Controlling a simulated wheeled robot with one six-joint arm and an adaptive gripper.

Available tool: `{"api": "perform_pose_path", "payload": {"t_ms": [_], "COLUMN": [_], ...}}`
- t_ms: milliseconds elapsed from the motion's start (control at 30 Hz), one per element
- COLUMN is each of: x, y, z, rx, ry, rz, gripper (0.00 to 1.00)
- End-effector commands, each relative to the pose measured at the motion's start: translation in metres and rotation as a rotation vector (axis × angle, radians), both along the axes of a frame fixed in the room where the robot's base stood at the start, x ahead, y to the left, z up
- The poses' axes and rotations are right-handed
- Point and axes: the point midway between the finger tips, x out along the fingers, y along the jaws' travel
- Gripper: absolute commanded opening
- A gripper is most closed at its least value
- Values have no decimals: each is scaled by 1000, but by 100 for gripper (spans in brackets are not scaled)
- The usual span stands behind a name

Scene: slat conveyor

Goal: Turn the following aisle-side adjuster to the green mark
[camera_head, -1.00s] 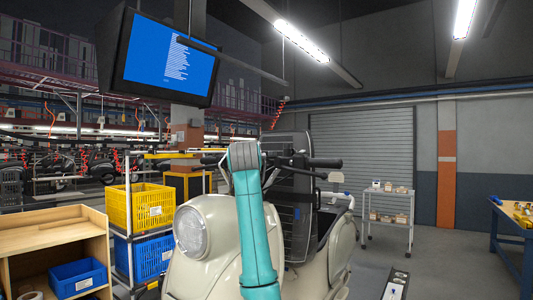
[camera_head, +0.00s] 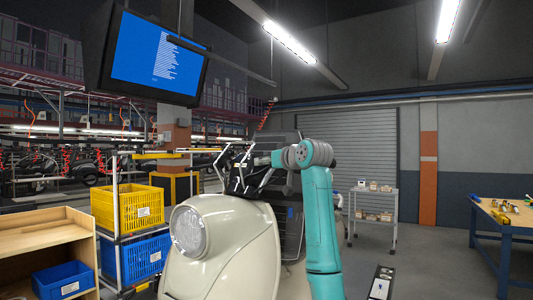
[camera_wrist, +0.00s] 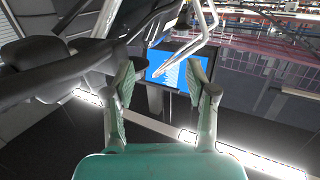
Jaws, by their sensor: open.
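A cream scooter (camera_head: 235,245) with a round headlight stands in front of me, its handlebar area partly covered by my arm. No adjuster or green mark can be made out in either view. My gripper (camera_wrist: 161,85) is open in the wrist view, with nothing between its fingers. A thick dark bar (camera_wrist: 65,75) lies close on the left, beside or behind the left finger. Pale bent tubes (camera_wrist: 203,30) show beyond the fingertips at the top. In the head view the gripper is hard to tell apart from the dark parts around the handlebar.
A blue screen (camera_head: 158,58) hangs above left. A yellow crate (camera_head: 130,207) and blue crate (camera_head: 135,258) stand left of the scooter, near a wooden shelf (camera_head: 45,235). A grey trolley (camera_head: 374,215) and blue workbench (camera_head: 505,225) are at right, with open floor between.

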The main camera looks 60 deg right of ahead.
Motion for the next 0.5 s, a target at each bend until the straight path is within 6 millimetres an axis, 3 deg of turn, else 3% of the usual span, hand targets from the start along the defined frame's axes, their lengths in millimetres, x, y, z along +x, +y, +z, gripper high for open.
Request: {"api": "perform_pose_path", "payload": {"t_ms": [500], "x": [-41], "y": [-8], "z": [20], "rx": [-28], "ry": [-67], "rz": [117], "gripper": [56]}}
